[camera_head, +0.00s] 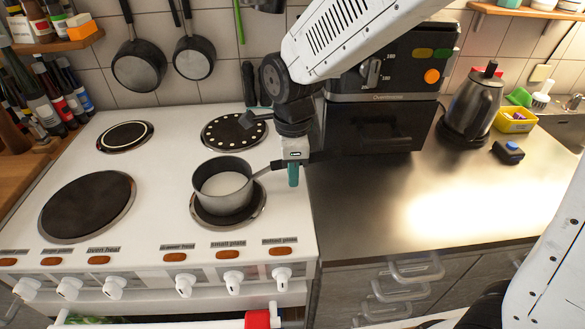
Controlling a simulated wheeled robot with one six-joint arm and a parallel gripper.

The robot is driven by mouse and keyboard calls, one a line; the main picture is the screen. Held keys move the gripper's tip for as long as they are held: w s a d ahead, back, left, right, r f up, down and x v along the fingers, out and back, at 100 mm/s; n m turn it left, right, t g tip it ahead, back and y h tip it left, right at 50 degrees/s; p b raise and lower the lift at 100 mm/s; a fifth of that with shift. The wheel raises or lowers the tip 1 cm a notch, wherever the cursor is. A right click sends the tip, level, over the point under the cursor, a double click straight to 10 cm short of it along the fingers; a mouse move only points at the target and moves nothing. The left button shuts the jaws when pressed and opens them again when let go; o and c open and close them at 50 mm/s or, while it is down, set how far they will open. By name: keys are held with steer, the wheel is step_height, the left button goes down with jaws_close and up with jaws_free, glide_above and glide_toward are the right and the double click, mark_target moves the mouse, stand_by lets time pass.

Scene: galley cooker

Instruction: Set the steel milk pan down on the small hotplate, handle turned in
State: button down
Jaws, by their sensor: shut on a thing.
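The steel milk pan (223,190) is upright over the front right hotplate (249,217), whose dark rim shows around the pan's lower edge. I cannot tell whether the pan's base touches the plate. The inside of the pan looks pale. Its handle (262,171) points right and slightly back, toward the steel worktop. My gripper (293,174) is shut on the handle near the cooker's right edge; the handle's end is partly hidden by it. A label reading "small plate" (228,243) is on the front strip below this hotplate.
A dotted hotplate (234,131) lies behind the pan; a large plate (87,206) and a smaller one (125,136) are at left. A black oven (380,125) and a kettle (474,105) stand on the worktop (400,205). Two pans (139,66) hang behind.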

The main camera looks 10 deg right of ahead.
steer(key=c, duration=1.3)
jaws_free()
steer(key=shift+f, duration=0.1)
steer(key=shift+o, duration=0.2)
step_height(320, 180, up, 12)
steer(key=shift+r, duration=0.2)
steer(key=s+d+n+t, duration=0.1)
steer(key=s+d+n, duration=1.7)
steer(key=s+d, duration=0.1)
steer(key=shift+s+d, duration=0.25)
steer(key=shift+d, duration=0.6)
steer(key=shift+f, duration=0.1)
